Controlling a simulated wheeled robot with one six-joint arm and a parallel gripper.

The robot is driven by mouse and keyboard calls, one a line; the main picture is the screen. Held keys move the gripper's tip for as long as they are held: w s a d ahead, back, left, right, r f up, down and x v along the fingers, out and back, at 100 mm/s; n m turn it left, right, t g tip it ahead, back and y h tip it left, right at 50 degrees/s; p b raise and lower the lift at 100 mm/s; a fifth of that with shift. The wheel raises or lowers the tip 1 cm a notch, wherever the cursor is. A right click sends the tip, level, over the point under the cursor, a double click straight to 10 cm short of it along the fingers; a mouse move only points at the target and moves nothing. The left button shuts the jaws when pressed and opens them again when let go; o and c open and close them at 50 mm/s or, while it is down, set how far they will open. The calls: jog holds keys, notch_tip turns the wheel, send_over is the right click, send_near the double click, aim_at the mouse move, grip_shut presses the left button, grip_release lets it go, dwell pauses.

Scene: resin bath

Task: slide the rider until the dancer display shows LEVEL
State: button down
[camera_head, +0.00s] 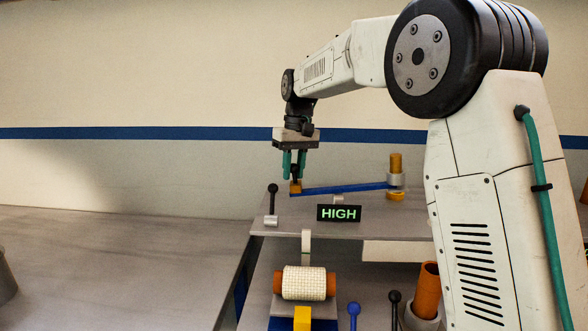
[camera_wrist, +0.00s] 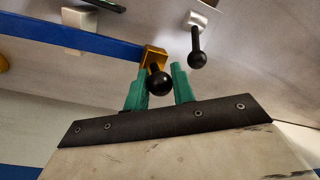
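The rider is an orange-gold block (camera_head: 295,187) with a black ball knob on top. It sits near the left end of a blue beam (camera_head: 345,188). In the wrist view the block (camera_wrist: 153,55) and its knob (camera_wrist: 158,82) show at the middle. My gripper (camera_head: 294,168) points down at the rider, and its teal fingers stand on either side of the knob, also in the wrist view (camera_wrist: 160,80). I cannot tell whether the fingers press on it. The dancer display (camera_head: 339,213) reads HIGH in green letters.
A black-knobbed lever (camera_head: 272,200) stands just left of the rider and also shows in the wrist view (camera_wrist: 197,50). Below are a white wound roller (camera_head: 304,283) and a blue-knobbed lever (camera_head: 354,312). The left bench is mostly clear.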

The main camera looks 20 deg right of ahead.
jog(key=shift+s+d+r, duration=0.15)
jog(key=shift+s+d, duration=0.2)
jog(key=shift+d, duration=0.45)
jog(key=shift+s+d+r, duration=0.1)
jog(key=shift+s+d, duration=0.2)
jog(key=shift+d, duration=0.45)
jog(key=c, duration=1.2)
grip_release()
jog(key=shift+c, duration=0.2)
notch_tip(320, 180, up, 8)
jog(key=shift+d, duration=0.35)
